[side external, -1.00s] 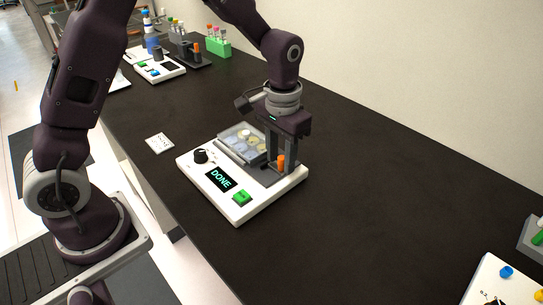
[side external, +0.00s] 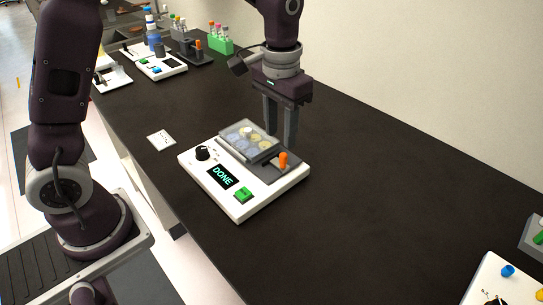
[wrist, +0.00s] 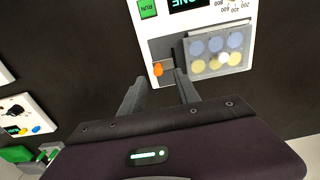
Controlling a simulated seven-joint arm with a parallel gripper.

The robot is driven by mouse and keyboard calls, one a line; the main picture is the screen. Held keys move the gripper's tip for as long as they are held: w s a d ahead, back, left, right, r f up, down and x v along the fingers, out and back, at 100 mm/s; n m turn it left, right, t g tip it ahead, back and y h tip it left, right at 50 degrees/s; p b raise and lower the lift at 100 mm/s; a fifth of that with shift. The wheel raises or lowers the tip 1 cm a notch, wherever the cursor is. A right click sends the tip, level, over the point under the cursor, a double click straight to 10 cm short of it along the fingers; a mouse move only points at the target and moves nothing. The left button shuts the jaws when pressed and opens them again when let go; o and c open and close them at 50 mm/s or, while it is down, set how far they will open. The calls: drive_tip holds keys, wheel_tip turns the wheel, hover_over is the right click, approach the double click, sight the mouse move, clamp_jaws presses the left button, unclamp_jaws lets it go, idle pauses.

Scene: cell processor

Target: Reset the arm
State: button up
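My gripper (side external: 281,137) is above and behind the white cell processor (side external: 240,214), its two fingers apart with nothing visible between them. The wrist view shows the open fingers (wrist: 157,84) near the processor's back edge. The processor's screen (side external: 220,176) reads DONE. A black knob (side external: 202,153) and a green button (side external: 243,194) sit on its front. A clear-lidded well plate (side external: 249,139) with yellow and bluish wells lies on top; it also shows in the wrist view (wrist: 217,51). An orange-capped piece (side external: 283,160) stands in the dark slot beside the plate.
A small white card (side external: 161,140) lies left of the processor. At the far end are a white device (side external: 160,66), a dark holder (side external: 196,58) and a green tube rack (side external: 220,44). Another white device (side external: 497,285) is at the front right.

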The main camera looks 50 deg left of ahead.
drive_tip(key=s+a+r+t, duration=0.2)
drive_tip(key=s+r+t, duration=0.1)
drive_tip(key=s+r, duration=0.8)
drive_tip(key=s+a+f+t, duration=0.1)
drive_tip(key=s+t, duration=0.1)
drive_tip(key=s, duration=0.9)
drive_tip(key=shift+s+a, duration=0.2)
